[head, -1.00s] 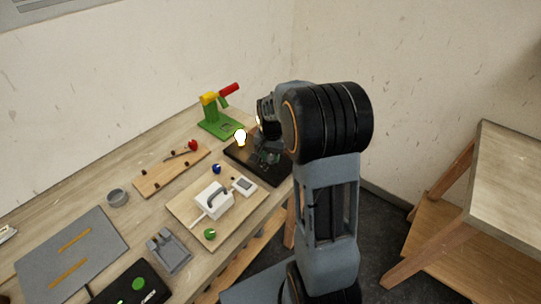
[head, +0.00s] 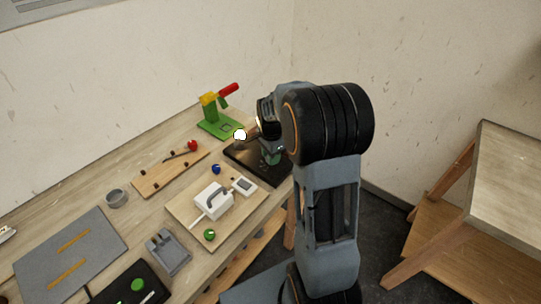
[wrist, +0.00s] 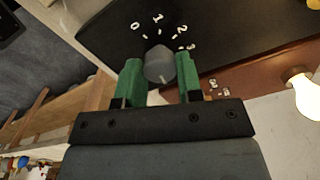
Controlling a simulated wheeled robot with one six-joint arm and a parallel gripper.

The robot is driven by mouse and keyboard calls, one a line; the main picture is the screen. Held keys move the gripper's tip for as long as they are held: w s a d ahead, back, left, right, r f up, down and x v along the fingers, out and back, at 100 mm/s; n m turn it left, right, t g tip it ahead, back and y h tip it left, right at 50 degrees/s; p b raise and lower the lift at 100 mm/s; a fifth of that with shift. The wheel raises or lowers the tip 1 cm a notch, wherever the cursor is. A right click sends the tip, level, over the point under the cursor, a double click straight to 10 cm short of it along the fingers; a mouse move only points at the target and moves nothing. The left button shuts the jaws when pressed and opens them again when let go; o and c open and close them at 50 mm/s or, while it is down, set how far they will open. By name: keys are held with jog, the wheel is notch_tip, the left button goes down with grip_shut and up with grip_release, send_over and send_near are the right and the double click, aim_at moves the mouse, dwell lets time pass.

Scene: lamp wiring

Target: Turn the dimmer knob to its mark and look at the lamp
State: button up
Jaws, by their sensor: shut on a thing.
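The grey dimmer knob (wrist: 159,66) sits on a black panel (head: 238,153) with white figures 0, 1, 2 and 3 around it. My gripper (wrist: 159,70) is shut on the knob, with a green finger on each side. A short light line shows on the knob's lower side in the wrist view; which figure the knob is set to I cannot tell. The lamp bulb (head: 240,134) is lit white at the panel's left. It also glows at the right edge of the wrist view (wrist: 305,95). In the head view my arm hides the knob.
A green stand (head: 217,124) with a red handle is behind the panel. A wooden board (head: 181,205) with a white box (head: 213,202) lies in front, left of my arm. A second table (head: 505,185) stands at the right, across open floor.

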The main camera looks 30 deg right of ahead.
jog(key=shift+m, duration=0.3)
dwell(0.4)
jog(key=o, duration=0.9)
notch_tip(320, 180, up, 14)
jog(key=shift+f, duration=0.1)
dwell(0.5)
